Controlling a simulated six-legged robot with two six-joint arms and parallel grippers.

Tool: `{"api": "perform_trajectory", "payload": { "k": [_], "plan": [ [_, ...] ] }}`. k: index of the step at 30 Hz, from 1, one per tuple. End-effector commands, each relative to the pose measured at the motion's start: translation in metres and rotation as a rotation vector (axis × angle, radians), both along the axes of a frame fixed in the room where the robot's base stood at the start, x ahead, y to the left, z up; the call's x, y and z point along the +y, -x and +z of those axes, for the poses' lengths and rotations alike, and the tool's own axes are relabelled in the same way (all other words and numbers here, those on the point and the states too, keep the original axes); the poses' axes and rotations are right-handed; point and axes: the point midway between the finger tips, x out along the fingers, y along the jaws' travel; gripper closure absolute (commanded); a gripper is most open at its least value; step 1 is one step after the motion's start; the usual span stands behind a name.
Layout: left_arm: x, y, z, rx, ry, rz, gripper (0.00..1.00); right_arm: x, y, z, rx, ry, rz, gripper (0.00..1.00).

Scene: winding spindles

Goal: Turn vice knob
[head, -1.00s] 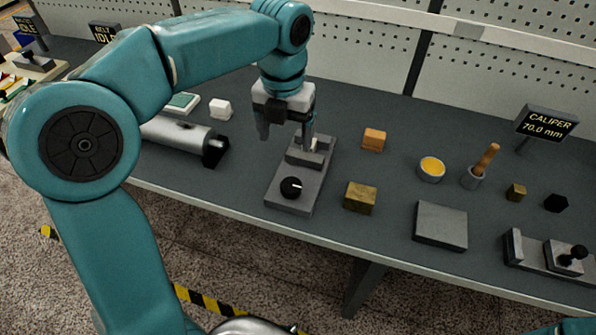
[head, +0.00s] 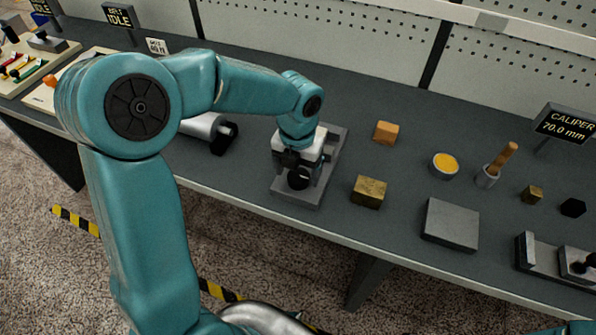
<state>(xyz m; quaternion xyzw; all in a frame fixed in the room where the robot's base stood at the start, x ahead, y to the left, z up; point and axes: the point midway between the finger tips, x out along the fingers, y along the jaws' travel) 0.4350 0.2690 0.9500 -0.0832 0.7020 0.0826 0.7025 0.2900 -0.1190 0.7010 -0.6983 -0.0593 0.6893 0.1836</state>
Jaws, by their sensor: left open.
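The grey vice (head: 335,150) lies on the bench in the middle of the head view, its long base running toward the front edge. Its round black knob (head: 298,181) shows at the near end, partly covered from above. My left gripper (head: 299,176) is open and points down over the knob, with its dark fingers around or just beside it. I cannot tell whether they touch it. The vice's jaws are mostly hidden behind my gripper and wrist. My right gripper is out of view.
A brass block (head: 368,192) sits close right of the vice, with an orange block (head: 386,132) behind it. A grey cylinder (head: 203,127) lies to the left. A flat grey plate (head: 451,224) and a caliper sign (head: 565,122) are farther right.

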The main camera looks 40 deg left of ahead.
Motion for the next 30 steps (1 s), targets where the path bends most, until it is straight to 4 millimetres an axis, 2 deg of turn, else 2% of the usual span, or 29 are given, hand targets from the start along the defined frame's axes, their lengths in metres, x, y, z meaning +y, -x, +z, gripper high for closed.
{"api": "perform_trajectory", "payload": {
  "k": [4, 12, 17, 18, 30],
  "plan": [
    [-0.0001, -0.001, -0.0098, 0.001, 0.001, 0.001, 0.2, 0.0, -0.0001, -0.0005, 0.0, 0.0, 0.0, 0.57],
    [-0.0001, -0.002, -0.0109, 0.0, 0.001, 0.001, 0.2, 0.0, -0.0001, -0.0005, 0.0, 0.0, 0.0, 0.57],
    [-0.0001, -0.002, -0.0107, 0.0, 0.001, 0.001, 0.72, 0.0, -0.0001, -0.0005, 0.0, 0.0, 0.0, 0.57],
    [-0.0001, -0.002, -0.0106, 0.0, 0.001, 0.001, 0.77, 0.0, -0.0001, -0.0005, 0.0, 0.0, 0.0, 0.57],
    [-0.0001, -0.0022, -0.0101, -0.001, 0.001, 0.073, 0.77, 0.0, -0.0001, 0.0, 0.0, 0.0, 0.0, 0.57]
  ]
}}
